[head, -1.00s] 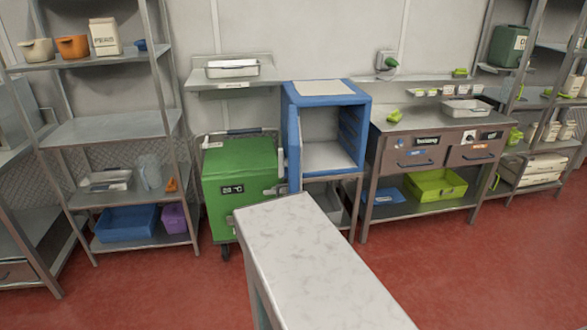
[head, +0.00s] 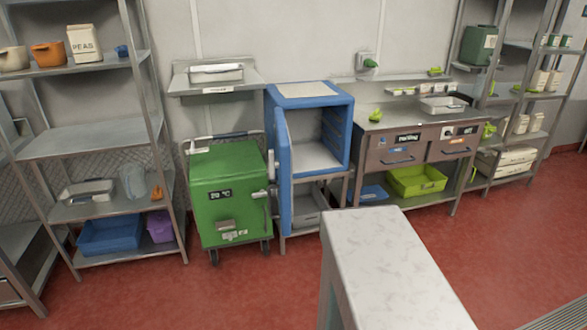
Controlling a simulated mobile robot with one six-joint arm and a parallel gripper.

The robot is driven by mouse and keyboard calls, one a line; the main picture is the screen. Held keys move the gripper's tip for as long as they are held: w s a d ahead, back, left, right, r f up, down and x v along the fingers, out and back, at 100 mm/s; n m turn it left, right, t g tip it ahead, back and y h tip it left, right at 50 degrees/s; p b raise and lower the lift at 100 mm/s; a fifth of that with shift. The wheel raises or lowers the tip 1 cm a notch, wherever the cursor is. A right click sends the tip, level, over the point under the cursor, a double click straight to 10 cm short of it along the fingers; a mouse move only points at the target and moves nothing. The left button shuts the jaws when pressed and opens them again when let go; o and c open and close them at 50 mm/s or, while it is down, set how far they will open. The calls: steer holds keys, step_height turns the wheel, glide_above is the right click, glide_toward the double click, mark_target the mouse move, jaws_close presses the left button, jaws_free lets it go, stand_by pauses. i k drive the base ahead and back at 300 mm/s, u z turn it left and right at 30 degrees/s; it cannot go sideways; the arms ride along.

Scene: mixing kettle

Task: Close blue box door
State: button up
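The blue box (head: 350,120) stands on a metal stand in the middle of the head view, against the back wall. Its front is open and the grey inside (head: 312,156) shows empty. Its blue door (head: 283,170) is swung out on the left side and seen nearly edge-on. My gripper is not in view.
A green wheeled container (head: 225,190) stands close to the left of the door. A pale-topped counter (head: 385,260) rises in the foreground. A drawer table (head: 410,150) stands right of the box, and a shelf rack (head: 90,138) stands left. Red floor (head: 235,290) is open in front.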

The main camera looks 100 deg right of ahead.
mark_target(284, 149)
steer(key=z, duration=0.45)
steer(key=k, duration=0.25)
steer(key=z, duration=2.7)
steer(key=k, duration=0.7)
steer(key=u, duration=0.15)
steer(key=i, duration=0.6)
steer(key=u, duration=0.15)
